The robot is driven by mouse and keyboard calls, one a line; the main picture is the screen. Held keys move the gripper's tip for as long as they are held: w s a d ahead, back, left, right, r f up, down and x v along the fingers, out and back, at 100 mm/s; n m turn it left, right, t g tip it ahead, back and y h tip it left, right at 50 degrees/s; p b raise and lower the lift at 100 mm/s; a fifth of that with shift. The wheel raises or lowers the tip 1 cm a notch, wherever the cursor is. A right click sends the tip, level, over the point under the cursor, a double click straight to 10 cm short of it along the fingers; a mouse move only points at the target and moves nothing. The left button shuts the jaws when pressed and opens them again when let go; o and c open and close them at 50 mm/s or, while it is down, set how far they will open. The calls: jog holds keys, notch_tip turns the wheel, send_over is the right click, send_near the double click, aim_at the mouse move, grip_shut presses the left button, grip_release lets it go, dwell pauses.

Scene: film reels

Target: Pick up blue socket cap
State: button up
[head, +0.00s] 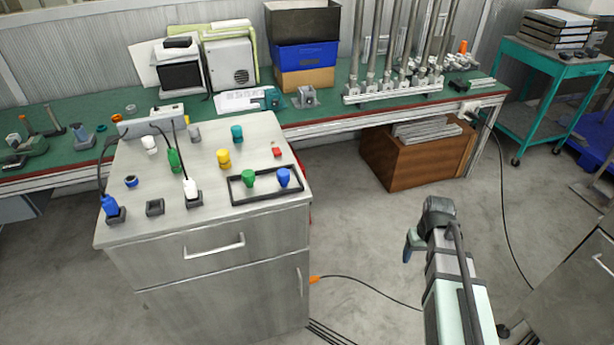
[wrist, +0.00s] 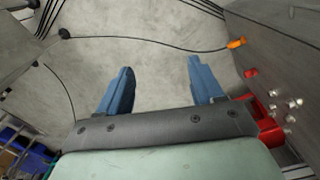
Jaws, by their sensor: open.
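A blue cap (head: 283,177) stands in a black rectangular frame (head: 235,190) on the grey cabinet top, beside a green cap (head: 249,178). Another blue piece, a plug with a cable (head: 110,207), sits in a dark socket at the cabinet's front left. A small blue ring-like piece (head: 130,181) lies behind it. I cannot tell for sure which is the socket cap. My gripper (head: 411,245) is to the right of the cabinet, over the floor. The wrist view shows its two blue fingers (wrist: 160,68) apart, with nothing between them.
The cabinet top (head: 215,130) also holds yellow, teal, green, white and grey caps and a small red piece (head: 276,152). A green workbench (head: 330,110) with pipes and boxes runs behind. Cables lie on the floor. Free floor separates my arm from the cabinet.

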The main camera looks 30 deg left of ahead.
jog(key=w+a+r+n, duration=0.3)
jog(key=a+r, duration=0.6)
jog(key=a, duration=0.2)
notch_tip(320, 180, up, 28)
jog(key=n, duration=1)
send_over(283, 172)
jog(key=f, duration=0.8)
jog(key=shift+w, duration=0.2)
jog(key=shift+s+f, duration=0.2)
jog(key=shift+f, duration=2.45)
jog(key=shift+c, duration=0.3)
jog(key=c, duration=1)
